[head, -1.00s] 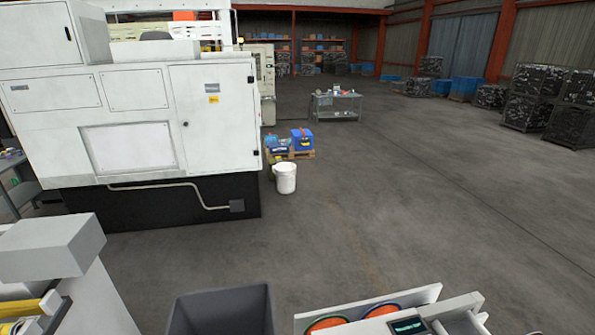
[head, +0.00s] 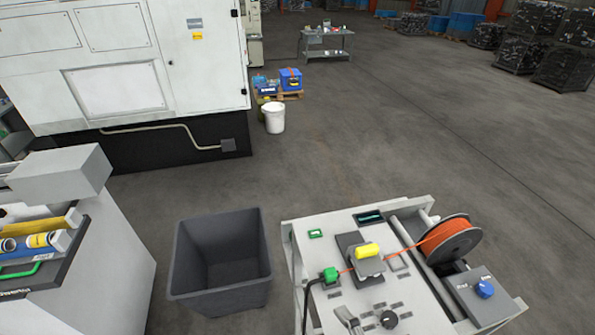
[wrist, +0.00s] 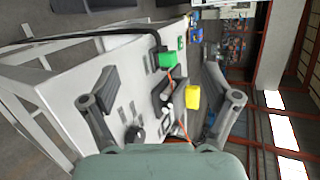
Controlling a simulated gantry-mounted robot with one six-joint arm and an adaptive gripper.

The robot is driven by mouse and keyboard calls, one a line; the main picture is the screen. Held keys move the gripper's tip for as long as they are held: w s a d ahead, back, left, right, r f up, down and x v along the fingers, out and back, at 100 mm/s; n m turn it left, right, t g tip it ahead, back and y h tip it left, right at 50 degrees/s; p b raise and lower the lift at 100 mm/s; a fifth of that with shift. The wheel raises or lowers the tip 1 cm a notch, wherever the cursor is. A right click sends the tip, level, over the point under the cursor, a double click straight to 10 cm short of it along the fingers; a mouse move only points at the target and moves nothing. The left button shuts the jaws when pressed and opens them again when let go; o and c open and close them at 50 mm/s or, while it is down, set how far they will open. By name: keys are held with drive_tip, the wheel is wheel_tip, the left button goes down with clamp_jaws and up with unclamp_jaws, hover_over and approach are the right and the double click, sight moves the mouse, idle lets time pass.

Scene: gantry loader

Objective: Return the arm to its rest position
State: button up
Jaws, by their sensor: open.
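My gripper (wrist: 160,105) shows in the wrist view with its two fingers spread wide apart and nothing between them. Beyond the fingers is a white-topped bench (wrist: 65,95), seen sideways, with a green block (wrist: 167,60) and a yellow piece (wrist: 193,97) on it. I cannot judge how far the fingers are from the bench. My arm and gripper do not show in the head view.
The bench (head: 325,250) at the lower right carries a spool of orange line (head: 447,240), a yellow knob (head: 367,251) and a blue knob (head: 484,289). An empty grey bin (head: 186,276) stands left of it, then a cabinet (head: 100,280) with tools. Open floor (head: 370,130) lies behind.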

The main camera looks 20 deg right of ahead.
drive_tip(key=w+a+r+n+h, duration=0.1)
drive_tip(key=a+r+n, duration=0.3)
drive_tip(key=a+n, duration=0.3)
drive_tip(key=w+a+r+n+h, duration=0.1)
drive_tip(key=w+a+r+n, duration=0.1)
drive_tip(key=a+r+n, duration=0.3)
drive_tip(key=a+n+p, duration=0.1)
drive_tip(key=a+n, duration=0.2)
drive_tip(key=n, duration=0.3)
drive_tip(key=shift+w+d, duration=0.1)
idle(1.7)
